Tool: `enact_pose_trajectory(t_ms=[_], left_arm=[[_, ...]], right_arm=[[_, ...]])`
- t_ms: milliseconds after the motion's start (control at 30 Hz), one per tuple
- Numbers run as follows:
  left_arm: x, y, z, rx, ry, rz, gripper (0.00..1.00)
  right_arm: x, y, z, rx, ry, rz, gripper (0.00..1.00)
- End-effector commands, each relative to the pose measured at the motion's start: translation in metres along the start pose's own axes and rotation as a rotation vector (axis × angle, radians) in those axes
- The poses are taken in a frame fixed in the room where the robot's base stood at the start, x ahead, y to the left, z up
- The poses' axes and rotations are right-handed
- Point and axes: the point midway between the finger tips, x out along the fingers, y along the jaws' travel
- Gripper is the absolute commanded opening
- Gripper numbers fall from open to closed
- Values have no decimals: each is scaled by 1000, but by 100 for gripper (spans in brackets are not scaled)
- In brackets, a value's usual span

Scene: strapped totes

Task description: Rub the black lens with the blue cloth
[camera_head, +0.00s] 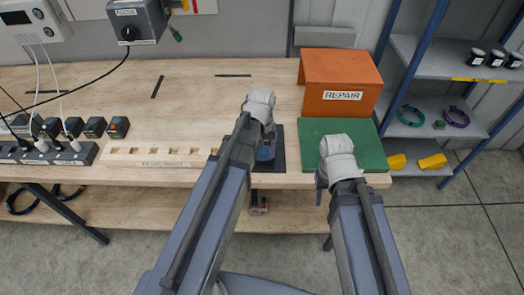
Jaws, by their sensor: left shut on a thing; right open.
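My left gripper (266,137) reaches over the bench beside a dark square pad (279,160). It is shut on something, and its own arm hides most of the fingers. A small patch of blue, which looks like the blue cloth (265,153), shows just below the gripper, over the pad. I cannot make out the black lens; it may be hidden under the cloth or gripper. My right gripper (320,186) is open at the front left edge of the green mat (372,153), with its fingers mostly hidden by the arm.
An orange REPAIR box (341,75) stands behind the green mat. A wooden slotted rack (160,154) lies left of the pad, near the front edge. Small dark boxes and a power strip (60,154) are at far left. Shelves (440,90) stand right. The bench's back middle is mostly clear.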

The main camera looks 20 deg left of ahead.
Motion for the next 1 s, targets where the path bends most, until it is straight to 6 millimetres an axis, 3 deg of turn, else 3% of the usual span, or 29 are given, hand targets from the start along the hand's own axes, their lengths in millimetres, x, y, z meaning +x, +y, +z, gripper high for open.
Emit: enact_pose_trajectory(t_ms=[33,400,767,1000], left_arm=[[-11,0,0,0,0,0,29],[-45,0,0,0,0,0,29],[-45,0,0,0,0,0,29],[-60,0,0,0,0,0,29]], right_arm=[[-11,1,1,0,0,0,50],[-44,4,3,0,0,0,50],[-45,4,3,0,0,0,50],[-59,6,4,0,0,0,50]])
